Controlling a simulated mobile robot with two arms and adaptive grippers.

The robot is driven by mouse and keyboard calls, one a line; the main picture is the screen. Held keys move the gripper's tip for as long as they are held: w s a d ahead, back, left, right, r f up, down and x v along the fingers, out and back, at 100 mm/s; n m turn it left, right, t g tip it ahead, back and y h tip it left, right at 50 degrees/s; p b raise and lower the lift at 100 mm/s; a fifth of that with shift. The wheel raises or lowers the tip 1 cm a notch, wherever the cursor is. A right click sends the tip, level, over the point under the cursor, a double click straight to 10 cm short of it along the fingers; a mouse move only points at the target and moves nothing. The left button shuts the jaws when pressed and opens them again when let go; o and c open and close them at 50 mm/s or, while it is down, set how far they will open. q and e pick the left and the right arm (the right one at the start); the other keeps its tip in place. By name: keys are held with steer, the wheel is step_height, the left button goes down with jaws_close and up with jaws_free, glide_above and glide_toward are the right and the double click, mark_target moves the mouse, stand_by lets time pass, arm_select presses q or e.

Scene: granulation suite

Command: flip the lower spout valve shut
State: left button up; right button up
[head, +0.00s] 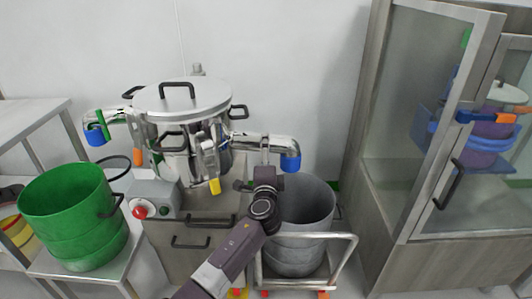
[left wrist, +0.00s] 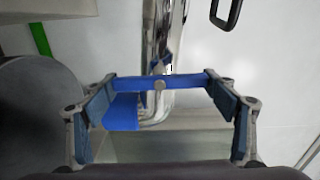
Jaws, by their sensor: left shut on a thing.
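The right spout (head: 262,140) is a silver pipe from the machine ending in a blue sleeve (head: 290,162). In the left wrist view, a blue valve handle (left wrist: 180,82) runs crosswise before a silver pipe (left wrist: 156,35), with a round pivot at its middle. My left gripper (head: 264,183) is in front of and below the right spout. In the left wrist view its fingers (left wrist: 161,84) are shut on the handle's two ends. The handle is hidden in the head view. The left spout has an upright green handle (head: 102,125) and a blue end. My right gripper is out of view.
A grey drum (head: 303,205) stands on a trolley (head: 347,245) below the right spout. A green drum (head: 72,212) is on a side table at left. A control box (head: 152,197) has a red button. An open glass cabinet (head: 440,130) stands at right.

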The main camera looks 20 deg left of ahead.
arm_select(q)
steer(key=shift+m, duration=0.3)
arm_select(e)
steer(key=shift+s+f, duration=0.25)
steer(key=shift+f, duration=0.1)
arm_select(q)
steer(key=o, duration=1.2)
steer(key=shift+c, duration=0.2)
steer(key=v, duration=1.2)
